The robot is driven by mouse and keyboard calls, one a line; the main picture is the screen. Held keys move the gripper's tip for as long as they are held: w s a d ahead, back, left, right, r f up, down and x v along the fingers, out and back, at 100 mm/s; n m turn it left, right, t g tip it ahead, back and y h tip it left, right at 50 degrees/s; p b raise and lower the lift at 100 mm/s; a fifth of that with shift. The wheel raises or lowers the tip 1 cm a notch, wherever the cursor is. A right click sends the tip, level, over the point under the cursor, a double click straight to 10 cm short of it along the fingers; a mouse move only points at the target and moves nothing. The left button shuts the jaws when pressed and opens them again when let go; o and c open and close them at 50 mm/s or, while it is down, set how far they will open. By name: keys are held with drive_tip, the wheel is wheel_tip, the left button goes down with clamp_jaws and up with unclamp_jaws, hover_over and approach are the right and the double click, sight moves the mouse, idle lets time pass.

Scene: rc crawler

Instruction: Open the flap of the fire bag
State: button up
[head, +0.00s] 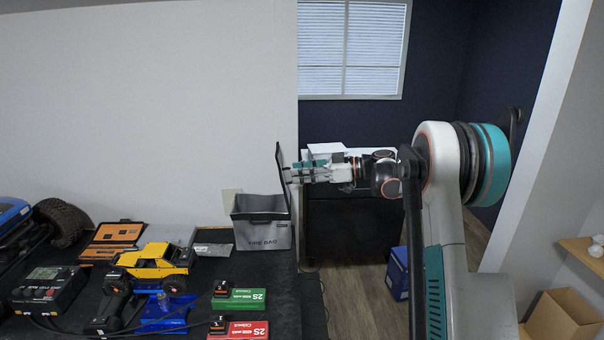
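The grey fire bag (264,238) stands upright at the right end of the black table, its lettering facing me. Its dark-edged flap (280,160) is raised, standing nearly upright at the bag's right side and leaning slightly left at the top. The top of the bag looks open. My gripper (291,174) reaches in from the right, level with the middle of the flap. Its fingertips are at the flap's right side, touching or very close. The view is too small to tell whether the fingers are open or shut.
A yellow crawler (155,266), a green battery (240,298), a red battery (238,330) and a black charger (48,288) crowd the table left of the bag. A dark cabinet (350,225) stands behind my arm. A blue box (399,272) is on the floor.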

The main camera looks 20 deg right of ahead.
drive_tip(key=v, duration=1.2)
